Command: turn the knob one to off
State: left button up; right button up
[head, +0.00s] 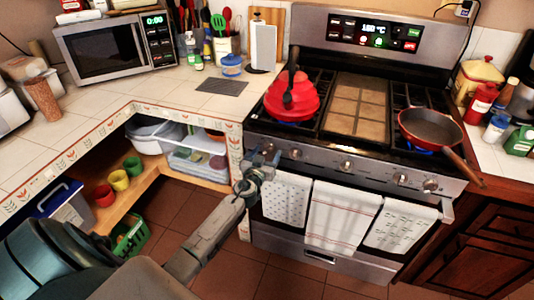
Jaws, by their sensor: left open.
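The stove front (370,177) carries a row of several round silver knobs. The leftmost knob is at or behind my left gripper (262,156), largely hidden by it. My left gripper is open at the left end of the row; I cannot tell whether it touches the knob. The neighbouring knob (295,153) is just to its right, and a middle knob (347,166) is farther along. A blue flame shows under the red kettle (291,97) on the left burner. My right gripper is out of view.
A frying pan (430,128) sits on the right burner over a blue flame, its handle jutting past the stove front. Towels (342,216) hang on the oven handle below the knobs. The counter edge and open shelves lie left of my arm.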

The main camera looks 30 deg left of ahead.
pick_arm(q)
jog(key=shift+w, duration=0.2)
jog(key=shift+c, duration=0.4)
jog(key=c, duration=0.9)
